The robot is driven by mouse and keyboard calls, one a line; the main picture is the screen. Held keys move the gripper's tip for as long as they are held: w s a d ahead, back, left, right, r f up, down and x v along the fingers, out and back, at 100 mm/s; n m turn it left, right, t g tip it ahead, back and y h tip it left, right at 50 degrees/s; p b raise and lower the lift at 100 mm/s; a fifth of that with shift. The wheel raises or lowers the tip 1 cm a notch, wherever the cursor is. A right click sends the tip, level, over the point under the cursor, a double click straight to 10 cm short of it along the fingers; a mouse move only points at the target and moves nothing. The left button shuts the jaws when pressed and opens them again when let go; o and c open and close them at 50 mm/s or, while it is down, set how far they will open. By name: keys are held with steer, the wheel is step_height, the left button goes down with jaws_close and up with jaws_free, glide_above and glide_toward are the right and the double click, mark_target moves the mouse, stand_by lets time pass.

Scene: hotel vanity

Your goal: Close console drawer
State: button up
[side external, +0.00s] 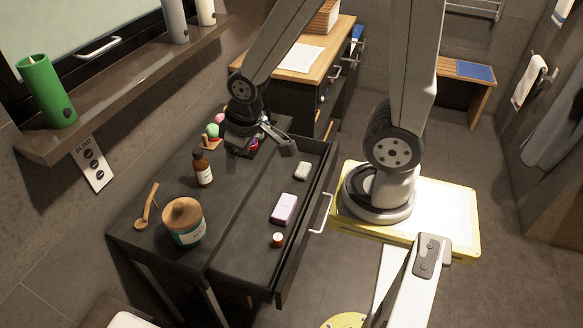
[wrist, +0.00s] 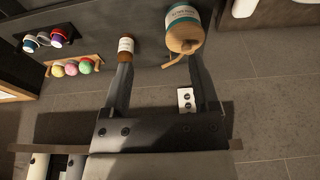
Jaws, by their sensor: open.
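The black console (side external: 160,240) stands along the wall in the side external view. Its drawer (side external: 262,262) is pulled out toward the right, with a pale bar handle (side external: 322,213) on its front. Inside the drawer lie a white soap-like bar (side external: 302,171), a lilac box (side external: 284,209) and a small orange-topped container (side external: 278,240). My gripper (side external: 268,142) is over the far end of the console and does not touch the handle. In the wrist view its two fingers (wrist: 161,66) are spread apart with nothing held between them. The drawer handle is not visible there.
Colored balls on a wooden holder (side external: 211,143) are beside my gripper. A wooden-topped cabinet (side external: 318,58) stands beyond. Some floor right of the drawer is clear.

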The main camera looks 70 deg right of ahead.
steer(key=shift+w+d, duration=0.1)
steer(key=shift+w, duration=0.05)
steer(key=c, duration=0.7)
steer(key=shift+w+d+f+m, duration=0.1)
steer(key=shift+w+f+m, duration=0.1)
steer(key=shift+m, duration=0.3)
jaws_close()
steer(key=w+d+f+m+h, duration=0.15)
steer(key=d+f+m, duration=0.35)
steer(key=d+m, duration=0.5)
steer(key=w+d+f+m+h, duration=0.1)
steer(key=w+d+f+m, duration=0.1)
steer(key=d+f+m, duration=0.55)
steer(key=s+d+f+m+g+y, duration=0.1)
steer(key=s+d+f+m+g, duration=0.2)
steer(key=s+m, duration=0.5)
steer(key=s+d+f+m+g+y, duration=0.1)
steer(key=s+d+f+m+g, duration=0.2)
steer(key=s+d+f+m, duration=0.3)
steer(key=s+d+m, duration=0.1)
steer(key=s+m, duration=0.2)
steer(key=s, duration=0.1)
steer(key=shift+s, duration=0.15)
